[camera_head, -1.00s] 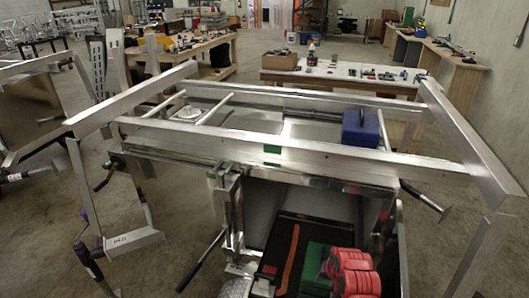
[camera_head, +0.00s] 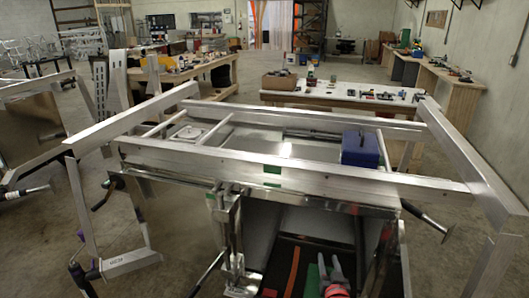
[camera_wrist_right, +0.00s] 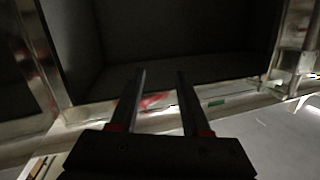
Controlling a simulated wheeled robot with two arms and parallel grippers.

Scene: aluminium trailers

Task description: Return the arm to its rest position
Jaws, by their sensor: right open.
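My right gripper (camera_head: 330,264) shows at the bottom of the head view, over the dark open bay of the aluminium trailer frame (camera_head: 300,166). Its two grey fingers stand apart. In the right wrist view the gripper (camera_wrist_right: 160,74) is open, with two dark parallel fingers and red bits at their bases. Nothing is clearly held between them. They point towards a dark box-like opening (camera_wrist_right: 185,40) with pale metal edges. A blurred red patch shows behind the fingers. My left gripper is not in view.
A blue box (camera_head: 361,149) sits on the trailer's deck. Black-gripped handles (camera_head: 428,220) stick out at its sides. An orange strip (camera_head: 293,270) lies in the bay. Workbenches with tools (camera_head: 345,93) stand behind, with open concrete floor around.

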